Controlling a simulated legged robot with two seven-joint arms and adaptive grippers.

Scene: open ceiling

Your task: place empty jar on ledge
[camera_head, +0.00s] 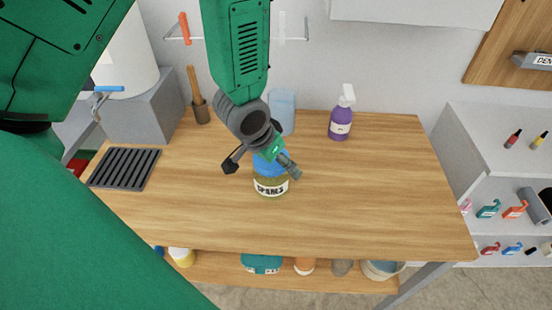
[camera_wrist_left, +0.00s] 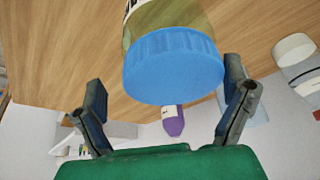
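A jar (camera_head: 271,187) with a blue lid and a label reading "SPARES" stands upright on the wooden workbench. Its walls look yellow-green, and I cannot tell whether it is empty. My left gripper (camera_head: 262,165) is just above the jar and hides part of the lid. In the left wrist view, the blue lid (camera_wrist_left: 172,68) lies ahead of and between the spread fingers (camera_wrist_left: 165,95), with visible gaps on both sides. The gripper is open. My right gripper is not in view. No surface is clearly marked as the ledge.
The workbench (camera_head: 380,190) is clear right of the jar. A purple spray bottle (camera_head: 340,123), a blue translucent container (camera_head: 283,108) and a brown pot (camera_head: 201,112) stand at the back. A black grate (camera_head: 125,168) lies left. A grey shelf unit (camera_head: 490,130) stands right.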

